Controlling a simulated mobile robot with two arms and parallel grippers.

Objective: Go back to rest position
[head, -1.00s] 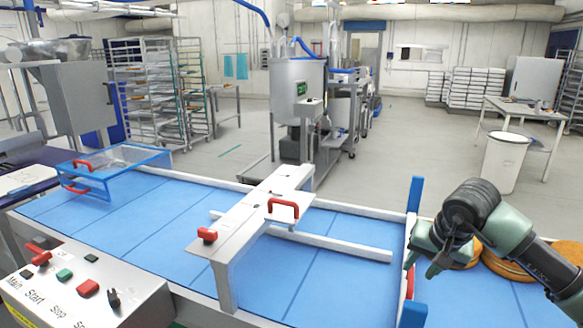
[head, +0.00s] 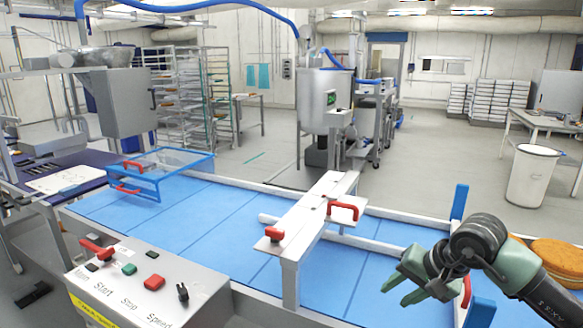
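My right gripper (head: 400,282) is in the lower right of the head view, with its arm coming in from the right edge. Its green fingers point left over the blue conveyor belt (head: 210,222), and they are apart with nothing between them. My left gripper is not in the head view.
A white crossbar with red handles (head: 343,211) spans the belt. A control box (head: 150,285) with buttons stands at the front left. A blue-framed clear guard (head: 160,170) sits at the far left. Blue posts (head: 459,203) stand near my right arm.

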